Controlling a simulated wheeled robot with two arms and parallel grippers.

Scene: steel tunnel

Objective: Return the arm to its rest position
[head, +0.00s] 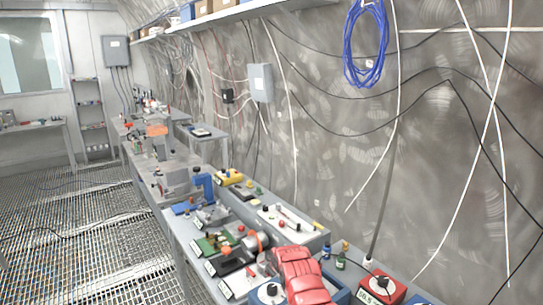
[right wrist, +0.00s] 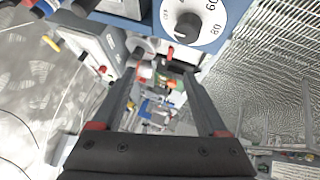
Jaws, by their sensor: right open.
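My right gripper (right wrist: 160,74) shows in the right wrist view. Its two dark fingers stand well apart, with nothing gripped between them. Through the gap I see small items on the workbench, blurred and farther off. A white dial face (right wrist: 188,22) with a black knob is just beyond the fingertips at the top, apart from them. In the head view I cannot make out either gripper. A red rounded form at the bottom centre covers part of the bench, and I cannot tell what it is.
A long grey bench (head: 185,240) carries many small devices. A red box with a black knob (head: 382,284) stands at its near right. A blue cable coil (head: 367,45) and loose cables hang on the wall. The grating floor (head: 85,240) at left is clear except for a cable.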

